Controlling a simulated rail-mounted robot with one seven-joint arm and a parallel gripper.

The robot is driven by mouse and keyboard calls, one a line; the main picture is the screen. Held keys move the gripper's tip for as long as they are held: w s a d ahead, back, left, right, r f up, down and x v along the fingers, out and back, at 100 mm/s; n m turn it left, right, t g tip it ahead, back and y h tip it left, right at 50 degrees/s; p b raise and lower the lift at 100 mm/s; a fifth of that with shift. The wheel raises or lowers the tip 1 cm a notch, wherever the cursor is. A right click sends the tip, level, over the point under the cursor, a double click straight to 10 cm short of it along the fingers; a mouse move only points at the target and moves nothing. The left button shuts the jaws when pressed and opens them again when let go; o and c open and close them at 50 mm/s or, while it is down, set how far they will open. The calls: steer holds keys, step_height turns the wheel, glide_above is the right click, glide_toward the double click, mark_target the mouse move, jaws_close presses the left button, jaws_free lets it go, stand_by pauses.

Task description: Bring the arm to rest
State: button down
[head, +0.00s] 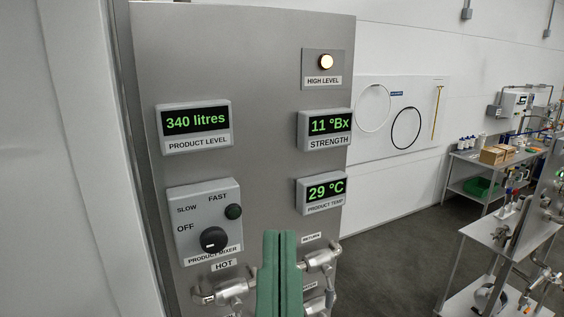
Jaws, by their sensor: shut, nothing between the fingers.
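I see no contact with the panel, but the gap in depth is hard to judge. The rest of my arm is below the picture.
Valve fittings (225,290) marked HOT and others (320,260) marked RETURN flank my gripper. The mixer box (195,205) has a black knob (214,240). Displays read 340 litres, 11 °Bx and 29 °C. The HIGH LEVEL lamp (327,62) glows. Open floor (400,245) lies right, before benches.

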step_height(320, 180, up, 15)
steer(key=p, duration=1.1)
